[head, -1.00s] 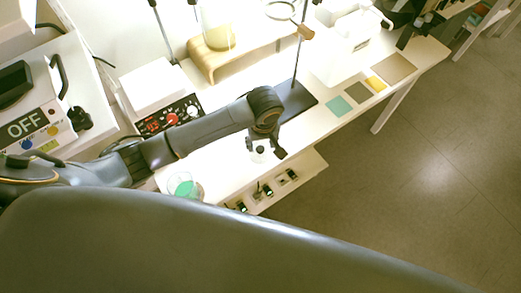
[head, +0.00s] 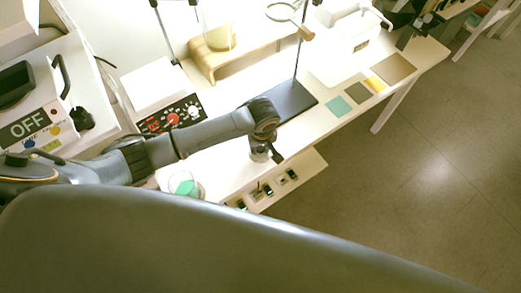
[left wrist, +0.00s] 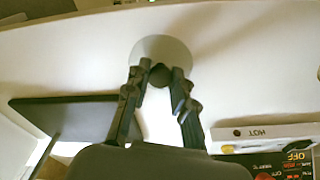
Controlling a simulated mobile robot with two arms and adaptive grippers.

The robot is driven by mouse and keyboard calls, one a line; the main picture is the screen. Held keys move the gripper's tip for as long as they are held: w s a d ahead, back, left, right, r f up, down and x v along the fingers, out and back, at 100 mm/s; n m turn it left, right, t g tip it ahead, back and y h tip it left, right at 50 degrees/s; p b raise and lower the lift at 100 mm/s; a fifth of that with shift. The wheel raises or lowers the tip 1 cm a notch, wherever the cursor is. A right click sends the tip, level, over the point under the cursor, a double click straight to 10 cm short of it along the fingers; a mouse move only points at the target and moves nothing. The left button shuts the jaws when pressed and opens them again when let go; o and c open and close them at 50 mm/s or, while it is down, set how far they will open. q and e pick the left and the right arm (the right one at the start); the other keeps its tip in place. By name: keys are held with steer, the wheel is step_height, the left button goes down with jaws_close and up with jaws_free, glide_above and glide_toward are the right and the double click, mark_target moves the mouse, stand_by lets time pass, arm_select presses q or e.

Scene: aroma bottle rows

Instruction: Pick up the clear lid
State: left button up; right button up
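The clear lid (left wrist: 160,48) is a pale translucent disc with a dark round knob, lying on the white tabletop in the left wrist view. In the head view the lid (head: 259,154) is mostly covered by my gripper. My left gripper (left wrist: 160,73) is right over it, one finger on each side of the knob. The fingertips are very close to the knob; I cannot tell whether they press on it. My left gripper also shows in the head view (head: 265,155). My right gripper is not in view.
A glass with green contents (head: 184,185) stands near the front edge. A dark stand base (head: 292,101) lies just behind my gripper. A hot plate with a red knob (head: 172,118) is to the left. Small dark items (head: 268,190) sit on a lower shelf.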

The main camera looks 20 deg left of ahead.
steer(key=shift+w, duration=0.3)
arm_select(q)
steer(key=shift+r, duration=0.1)
